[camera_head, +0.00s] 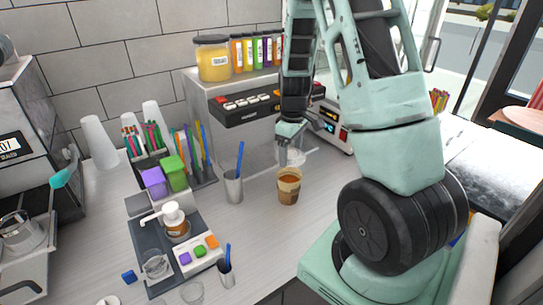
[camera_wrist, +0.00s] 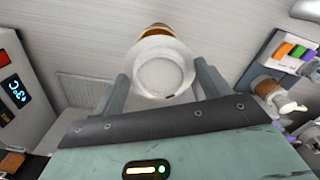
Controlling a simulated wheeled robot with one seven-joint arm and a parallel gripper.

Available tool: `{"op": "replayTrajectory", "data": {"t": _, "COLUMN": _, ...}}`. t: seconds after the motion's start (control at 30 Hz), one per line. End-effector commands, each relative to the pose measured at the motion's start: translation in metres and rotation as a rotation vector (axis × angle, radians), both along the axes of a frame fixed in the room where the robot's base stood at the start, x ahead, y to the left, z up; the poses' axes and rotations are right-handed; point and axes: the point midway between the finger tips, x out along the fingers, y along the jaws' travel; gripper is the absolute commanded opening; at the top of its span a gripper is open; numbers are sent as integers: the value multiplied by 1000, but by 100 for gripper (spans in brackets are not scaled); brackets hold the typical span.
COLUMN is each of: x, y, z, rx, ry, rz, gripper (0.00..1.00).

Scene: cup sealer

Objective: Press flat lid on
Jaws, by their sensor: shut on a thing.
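A brown cup (camera_head: 289,190) with a tan band stands upright on the counter and holds an amber drink. My gripper (camera_head: 290,148) is above and just behind it, shut on a clear, round, flat lid (camera_wrist: 161,76). In the wrist view the lid lies between my two fingers, and the cup (camera_wrist: 155,31) shows partly hidden beyond it. The lid also shows faintly behind the cup in the head view (camera_head: 303,157). I cannot tell whether the lid touches the cup's rim.
A metal cup with a blue stick (camera_head: 233,187) stands left of the brown cup. A machine with a lit display (camera_head: 336,124) stands behind my gripper. A tray with a pump bottle (camera_head: 173,217) and coloured blocks is at lower left. The counter in front of the cup is clear.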

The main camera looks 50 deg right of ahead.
Motion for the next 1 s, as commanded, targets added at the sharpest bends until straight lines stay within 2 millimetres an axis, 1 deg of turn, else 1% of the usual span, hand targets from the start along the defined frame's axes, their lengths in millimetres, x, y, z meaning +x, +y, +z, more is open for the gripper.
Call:
{"op": "replayTrajectory", "data": {"t": 0.07, "x": -2, "y": -4, "z": 3, "rx": 0, "ry": 1, "rz": -31, "gripper": 55}}
{"op": "replayTrajectory", "data": {"t": 0.27, "x": -3, "y": -5, "z": -5, "rx": 1, "ry": 1, "rz": -42, "gripper": 55}}
{"op": "replayTrajectory", "data": {"t": 0.47, "x": -3, "y": -5, "z": -21, "rx": 2, "ry": 1, "rz": -41, "gripper": 55}}
{"op": "replayTrajectory", "data": {"t": 0.8, "x": -3, "y": -5, "z": -53, "rx": 1, "ry": 0, "rz": -39, "gripper": 55}}
{"op": "replayTrajectory", "data": {"t": 1.0, "x": -2, "y": -5, "z": -62, "rx": 1, "ry": 1, "rz": -38, "gripper": 55}}
